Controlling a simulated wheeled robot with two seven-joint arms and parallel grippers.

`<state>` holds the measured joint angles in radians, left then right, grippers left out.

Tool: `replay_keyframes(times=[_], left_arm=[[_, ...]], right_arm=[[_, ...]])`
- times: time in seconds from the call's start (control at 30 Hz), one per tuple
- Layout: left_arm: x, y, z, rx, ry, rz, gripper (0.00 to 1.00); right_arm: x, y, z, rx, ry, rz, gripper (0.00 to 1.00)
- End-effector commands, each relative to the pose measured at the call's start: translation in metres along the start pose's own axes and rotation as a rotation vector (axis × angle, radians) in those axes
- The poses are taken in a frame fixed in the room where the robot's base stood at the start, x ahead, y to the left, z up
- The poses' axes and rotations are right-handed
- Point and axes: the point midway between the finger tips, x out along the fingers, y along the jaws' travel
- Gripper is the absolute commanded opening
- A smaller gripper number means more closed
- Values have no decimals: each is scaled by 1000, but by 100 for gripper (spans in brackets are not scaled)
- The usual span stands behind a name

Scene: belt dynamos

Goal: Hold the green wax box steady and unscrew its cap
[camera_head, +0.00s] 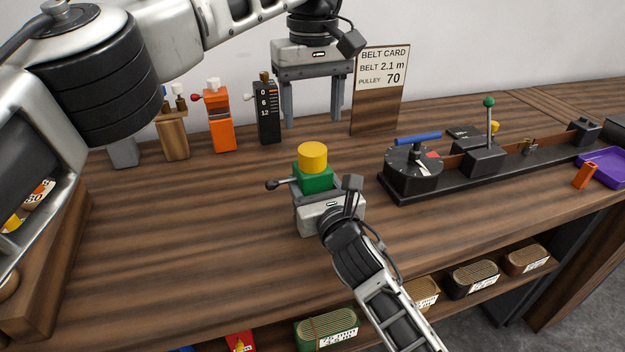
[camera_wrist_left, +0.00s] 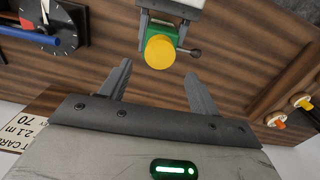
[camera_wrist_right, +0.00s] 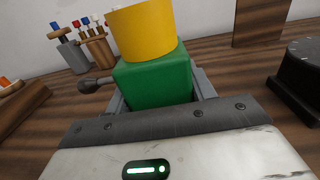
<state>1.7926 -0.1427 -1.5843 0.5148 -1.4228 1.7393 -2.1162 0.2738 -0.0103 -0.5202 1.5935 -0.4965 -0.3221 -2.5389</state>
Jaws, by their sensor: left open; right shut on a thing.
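The green wax box (camera_head: 316,181) stands upright on the wooden bench, with a dark side crank on its left. Its yellow cap (camera_head: 312,156) sits on top. My right gripper (camera_head: 318,194) is shut around the box, low on its sides; the box also shows close up in the right wrist view (camera_wrist_right: 154,82). My left gripper (camera_head: 312,122) is open and empty, above and behind the box, fingers pointing down. In the left wrist view, the cap (camera_wrist_left: 160,52) lies beyond the gap between the open fingers (camera_wrist_left: 157,82), apart from them.
A black machine base with a dial (camera_head: 413,172) and a green-knobbed lever (camera_head: 488,103) stands on the right. An orange box (camera_head: 219,122) and a black box (camera_head: 267,112) stand at the back left. A belt card (camera_head: 380,88) stands behind. The bench left of the green box is clear.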

Motion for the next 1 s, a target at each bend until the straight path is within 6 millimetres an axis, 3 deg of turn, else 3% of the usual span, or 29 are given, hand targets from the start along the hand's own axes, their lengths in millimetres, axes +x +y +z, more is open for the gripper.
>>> replay_keyframes(times=[0.3,0.8,1.0], left_arm=[[3,0,0,-331,-3,-1,62],[69,0,0,-351,-2,-1,62],[80,0,0,-351,0,0,62]], right_arm=[[0,0,-1,-1,1,0,0],[0,0,-1,-1,2,0,0],[0,0,-1,-1,2,0,0]])
